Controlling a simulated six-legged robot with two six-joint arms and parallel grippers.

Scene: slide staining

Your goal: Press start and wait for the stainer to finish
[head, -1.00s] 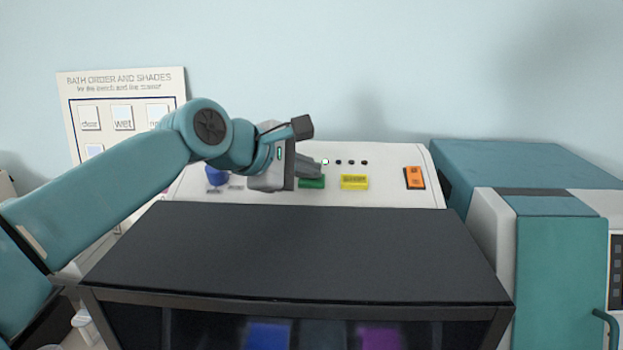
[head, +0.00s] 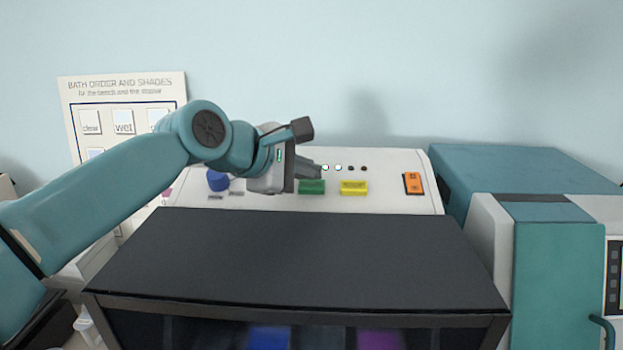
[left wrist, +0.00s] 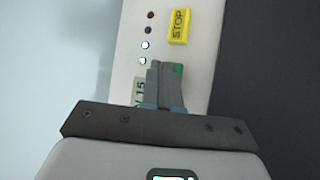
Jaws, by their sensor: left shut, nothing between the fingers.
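The stainer's white control panel (head: 390,195) stands behind its dark lid (head: 300,255). On the panel are a green button (head: 312,187), a yellow button (head: 354,188), marked STOP in the left wrist view (left wrist: 178,27), an orange switch (head: 413,183) and a blue knob (head: 217,180). Of the row of small lamps, two are lit white (head: 338,168) and two are dark. My left gripper (head: 312,170) is shut and empty at the green button; its fingers (left wrist: 165,85) cover most of that button in the left wrist view. I cannot tell whether they touch it. My right gripper is not in view.
A teal and white machine (head: 545,220) stands close on the right. A bath order chart (head: 120,95) leans at the back left. Blue and purple baths (head: 378,339) show dimly through the stainer's front.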

